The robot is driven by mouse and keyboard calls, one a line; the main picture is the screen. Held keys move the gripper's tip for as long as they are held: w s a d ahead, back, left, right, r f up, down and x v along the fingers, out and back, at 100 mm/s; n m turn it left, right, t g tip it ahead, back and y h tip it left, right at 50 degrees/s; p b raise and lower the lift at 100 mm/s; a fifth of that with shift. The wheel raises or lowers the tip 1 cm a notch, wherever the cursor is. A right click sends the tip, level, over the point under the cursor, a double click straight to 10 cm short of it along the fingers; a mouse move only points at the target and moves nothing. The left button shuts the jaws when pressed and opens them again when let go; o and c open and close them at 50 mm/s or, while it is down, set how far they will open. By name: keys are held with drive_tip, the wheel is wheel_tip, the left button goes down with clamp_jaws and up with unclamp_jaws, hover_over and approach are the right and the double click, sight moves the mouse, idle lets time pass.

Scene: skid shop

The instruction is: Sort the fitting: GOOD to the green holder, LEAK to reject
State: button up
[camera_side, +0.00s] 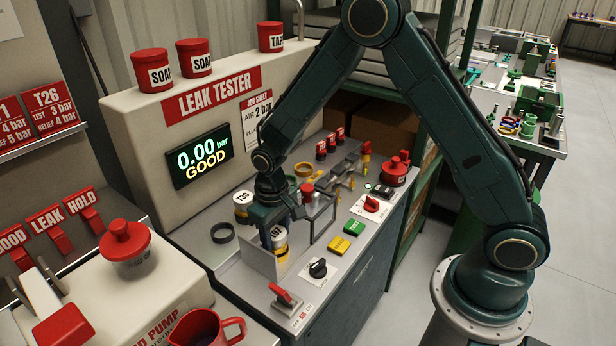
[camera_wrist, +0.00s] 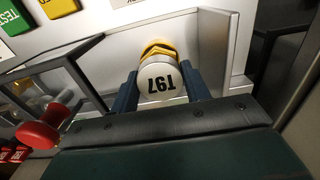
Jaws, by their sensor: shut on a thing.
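My gripper (camera_side: 274,222) points down at the leak tester bench, its fingers shut on a fitting (camera_side: 279,241) with a white labelled cap and yellow band. In the wrist view the blue fingers (camera_wrist: 168,92) stand on both sides of the fitting's white cap (camera_wrist: 161,84), whose label looks upside down. The fitting is within a pale walled nest (camera_side: 262,262); its base is hidden, so contact below is unclear. The tester display (camera_side: 203,156) reads 0.00 bar GOOD. I cannot identify a green holder or reject place with certainty.
Another white-capped fitting (camera_side: 242,200) stands left of my gripper, near a black ring (camera_side: 222,233). A clear guard (camera_side: 318,217) is close on the right. Red lever (camera_side: 285,296), black knob (camera_side: 318,268) and yellow button (camera_side: 339,245) line the front. Red GOOD, LEAK and HOLD tags (camera_side: 45,218) stand left.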

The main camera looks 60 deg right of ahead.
sight(275, 233)
drive_tip(key=shift+r, duration=3.55)
drive_tip(key=shift+r, duration=0.15)
drive_tip(key=shift+r, duration=0.3)
wheel_tip(275, 233, up, 10)
drive_tip(key=w+d, duration=0.6)
drive_tip(key=d, duration=0.4)
drive_tip(key=w+d, duration=0.7)
drive_tip(key=d, duration=0.3)
drive_tip(key=shift+s+a+f, duration=0.1)
drive_tip(key=shift+s+f, duration=0.05)
drive_tip(key=shift+f, duration=1.2)
drive_tip(key=shift+s+f, duration=0.1)
drive_tip(key=shift+f, duration=1.25)
drive_tip(key=shift+f, duration=0.1)
